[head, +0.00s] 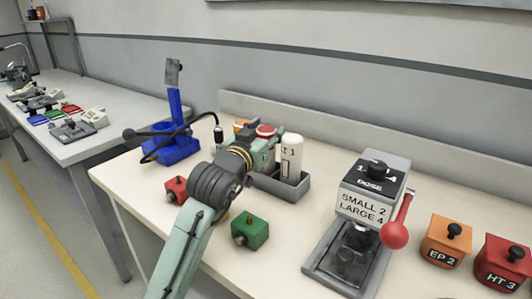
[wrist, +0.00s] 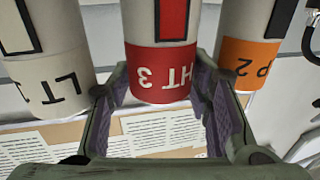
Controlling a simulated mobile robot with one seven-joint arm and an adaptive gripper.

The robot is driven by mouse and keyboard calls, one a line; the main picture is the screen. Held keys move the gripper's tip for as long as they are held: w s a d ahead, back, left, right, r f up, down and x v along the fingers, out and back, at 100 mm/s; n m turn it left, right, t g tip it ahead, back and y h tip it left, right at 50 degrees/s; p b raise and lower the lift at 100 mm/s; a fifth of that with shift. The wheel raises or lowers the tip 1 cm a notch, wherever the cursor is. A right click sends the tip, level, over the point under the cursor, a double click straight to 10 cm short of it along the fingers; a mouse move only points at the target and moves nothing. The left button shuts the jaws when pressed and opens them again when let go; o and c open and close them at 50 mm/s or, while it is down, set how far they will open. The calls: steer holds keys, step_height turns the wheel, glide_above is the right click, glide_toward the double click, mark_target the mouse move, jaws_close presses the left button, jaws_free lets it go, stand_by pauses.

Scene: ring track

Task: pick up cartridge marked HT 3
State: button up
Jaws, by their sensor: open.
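The cartridge marked HT 3 (wrist: 162,65), white with a red band, shows in the middle of the wrist view, its lettering upside down. My gripper (wrist: 163,88) is open, with one finger on each side of the red band; I cannot tell whether either touches it. The LT 1 cartridge (wrist: 48,75) is to its left and an orange-banded cartridge ending in P 2 (wrist: 252,55) to its right. In the head view, the red top of the HT 3 cartridge (head: 266,130) shows at the grey holder (head: 288,192), partly hidden behind my gripper.
The white cartridge (head: 291,153) stands close to my gripper. A dose machine (head: 368,205) with a red-ball lever is to the right, then orange EP 2 (head: 445,243) and red HT 3 boxes (head: 500,262). A blue stand (head: 176,140), red box (head: 176,188) and green box (head: 250,232) are nearby.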

steer(key=shift+c, duration=0.5)
jaws_close()
stand_by(0.3)
